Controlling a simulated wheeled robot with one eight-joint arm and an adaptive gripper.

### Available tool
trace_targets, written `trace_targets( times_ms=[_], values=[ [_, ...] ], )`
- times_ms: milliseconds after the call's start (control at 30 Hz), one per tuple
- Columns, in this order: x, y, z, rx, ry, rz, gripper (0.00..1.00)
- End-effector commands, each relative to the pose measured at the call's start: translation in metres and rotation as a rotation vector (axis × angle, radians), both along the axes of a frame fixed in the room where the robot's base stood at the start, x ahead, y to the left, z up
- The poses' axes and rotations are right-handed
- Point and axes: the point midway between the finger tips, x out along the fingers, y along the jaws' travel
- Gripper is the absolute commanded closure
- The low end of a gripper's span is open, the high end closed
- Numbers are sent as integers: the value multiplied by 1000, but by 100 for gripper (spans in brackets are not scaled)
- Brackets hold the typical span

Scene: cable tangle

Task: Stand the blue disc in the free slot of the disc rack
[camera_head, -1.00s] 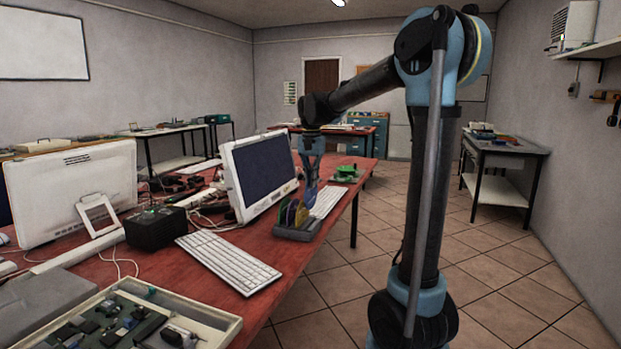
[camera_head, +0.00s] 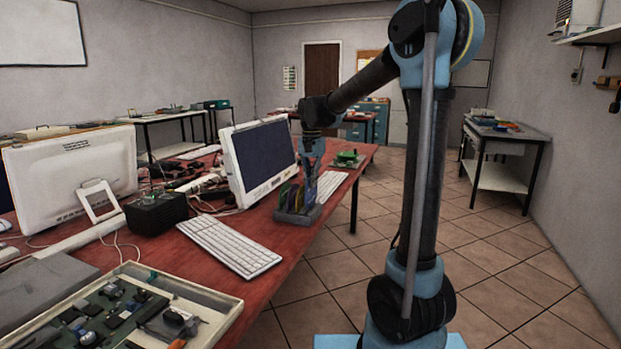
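The grey disc rack (camera_head: 297,218) stands near the right edge of the red table, beside the monitor. The finger opening and the free slot are too small to make out.
A white monitor (camera_head: 258,160) stands close behind the rack on the left. A green item (camera_head: 347,159) lies further back. A tray of parts (camera_head: 215,300) fills the near table corner.

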Motion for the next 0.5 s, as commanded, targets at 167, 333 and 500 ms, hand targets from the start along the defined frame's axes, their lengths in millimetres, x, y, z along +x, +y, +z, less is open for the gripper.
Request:
trace_targets(
  times_ms=[167,333,500],
  values=[
    [0,0,-10,0,0,0,100],
    [0,0,-19,0,0,0,100],
    [0,0,-26,0,0,0,100]
  ],
)
